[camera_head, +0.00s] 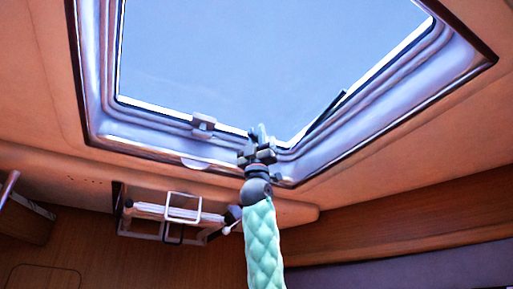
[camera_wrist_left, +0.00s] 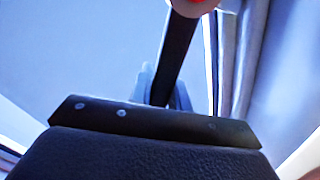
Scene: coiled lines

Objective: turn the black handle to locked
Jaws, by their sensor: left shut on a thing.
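My left gripper (camera_head: 259,134) reaches up in the head view to the lower edge of the skylight frame, near its bottom corner. A black bar, which looks like the black handle (camera_wrist_left: 178,52), rises between the grey fingers in the left wrist view, and the gripper (camera_wrist_left: 165,90) is shut on it. The bar is tilted slightly, with a pinkish-red part at its top edge. In the head view the gripper hides most of the handle, and I cannot tell its exact angle to the frame. My right gripper is in neither view.
The skylight frame (camera_head: 150,140) surrounds a bluish pane (camera_head: 260,60). A grey latch (camera_head: 204,125) sits left of my gripper, and a dark thin bar (camera_head: 325,117) lies to its right. A wall fixture with white bars (camera_head: 180,212) is below left.

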